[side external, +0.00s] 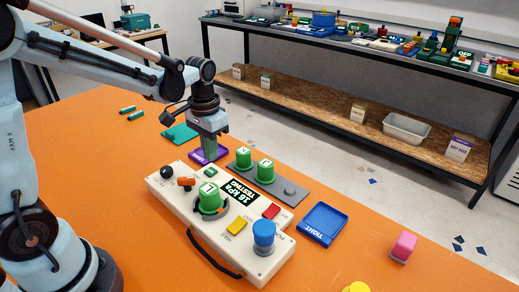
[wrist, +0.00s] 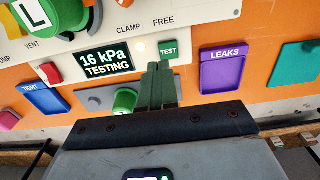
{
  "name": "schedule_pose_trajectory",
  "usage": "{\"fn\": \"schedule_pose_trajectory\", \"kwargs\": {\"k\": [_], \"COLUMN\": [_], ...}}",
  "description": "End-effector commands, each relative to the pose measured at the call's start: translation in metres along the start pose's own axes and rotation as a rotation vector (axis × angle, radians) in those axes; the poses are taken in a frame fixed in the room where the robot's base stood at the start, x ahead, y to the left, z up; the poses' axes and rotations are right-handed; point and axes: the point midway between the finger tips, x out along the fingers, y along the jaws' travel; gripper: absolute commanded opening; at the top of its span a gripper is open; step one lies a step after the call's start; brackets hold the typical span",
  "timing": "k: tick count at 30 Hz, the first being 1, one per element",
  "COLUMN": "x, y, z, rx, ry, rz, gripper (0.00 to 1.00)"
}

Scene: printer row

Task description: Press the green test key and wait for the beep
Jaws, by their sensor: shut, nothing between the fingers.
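The white tester (side external: 165,190) stands on the orange table. Its small green test key (wrist: 168,50) is marked TEST and also shows in the side view (side external: 211,172). Its display (wrist: 107,60) reads "16 kPa TESTING", and a small lamp (wrist: 139,48) between display and key looks lit. My gripper (wrist: 158,68) is shut and empty. Its fingertips are at the key's near edge in the wrist view; I cannot tell whether they touch it. A green part marked L (side external: 209,198) sits in the tester's round holder.
A grey rack (side external: 290,191) with two green parts stands behind the tester. The purple LEAKS tray (side external: 197,157) and blue TIGHT tray (side external: 323,224) look empty. A blue knob (side external: 263,234) rises from the tester's right end. A pink block (side external: 404,247) lies farther right.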

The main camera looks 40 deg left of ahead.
Motion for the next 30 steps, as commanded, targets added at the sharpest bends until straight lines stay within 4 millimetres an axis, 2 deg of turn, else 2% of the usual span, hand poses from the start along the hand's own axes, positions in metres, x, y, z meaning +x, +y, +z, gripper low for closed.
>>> {"fn": "schedule_pose_trajectory", "kwargs": {"k": [9,15,21,30], "x": [-0.054,-0.076,-0.085,-0.085], "y": [0.0,0.0,0.0,0.0], "z": [0.001,0.001,0.001,0.001], "rx": [0.0,0.0,0.0,0.0], "ry": [-0.002,-0.002,-0.002,-0.002], "rz": [0.0,0.0,0.0,0.0], "gripper": [0.0,0.0,0.0,0.0]}}
